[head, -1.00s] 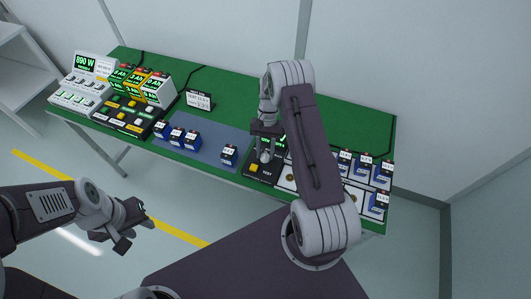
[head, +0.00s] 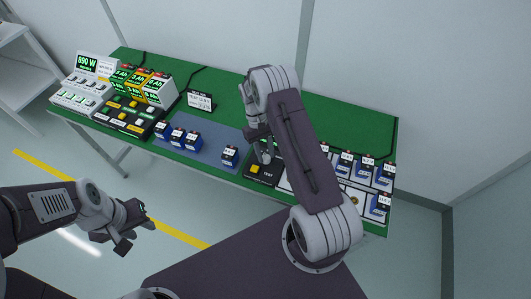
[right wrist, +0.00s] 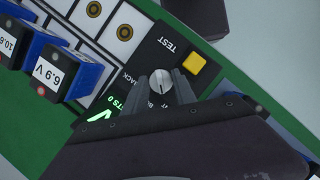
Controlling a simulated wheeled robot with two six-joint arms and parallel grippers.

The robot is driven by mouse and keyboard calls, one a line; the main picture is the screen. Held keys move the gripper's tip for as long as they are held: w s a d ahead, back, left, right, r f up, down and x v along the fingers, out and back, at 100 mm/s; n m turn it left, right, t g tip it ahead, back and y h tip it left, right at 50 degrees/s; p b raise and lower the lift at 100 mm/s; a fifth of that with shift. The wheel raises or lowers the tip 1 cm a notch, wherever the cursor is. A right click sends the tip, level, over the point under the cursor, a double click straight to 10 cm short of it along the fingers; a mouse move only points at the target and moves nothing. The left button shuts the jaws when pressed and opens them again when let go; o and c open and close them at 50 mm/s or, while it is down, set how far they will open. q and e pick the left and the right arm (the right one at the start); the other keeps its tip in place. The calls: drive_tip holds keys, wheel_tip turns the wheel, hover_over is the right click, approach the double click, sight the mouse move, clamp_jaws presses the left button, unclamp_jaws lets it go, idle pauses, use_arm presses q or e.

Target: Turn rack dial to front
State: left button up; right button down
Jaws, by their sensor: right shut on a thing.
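The dial (right wrist: 160,81) is a small round light-grey knob on the black test panel (right wrist: 150,48), in the right wrist view. My right gripper (right wrist: 162,85) is shut on it, one finger on each side. Labels around the dial are partly covered by the fingers, and I cannot read its setting for sure. In the head view my right gripper (head: 264,152) reaches down to the same panel (head: 262,178) at the table's front edge, and the dial is hidden there. My left gripper (head: 132,222) is open and empty, off the table at the lower left.
A yellow button (right wrist: 194,63) sits close to the dial, beside the word TEST. A green display (right wrist: 98,118) is partly covered by my gripper. Blue batteries (right wrist: 78,74) stand nearby. A blue-grey mat (head: 207,150) with several batteries lies left of the panel.

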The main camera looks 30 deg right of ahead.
drive_tip(key=shift+w, duration=0.1)
idle(0.4)
drive_tip(key=c, duration=1)
unclamp_jaws()
drive_tip(key=shift+c, duration=0.2)
drive_tip(key=b+v, duration=0.1)
drive_tip(key=v, duration=0.8)
drive_tip(key=shift+b, duration=0.3)
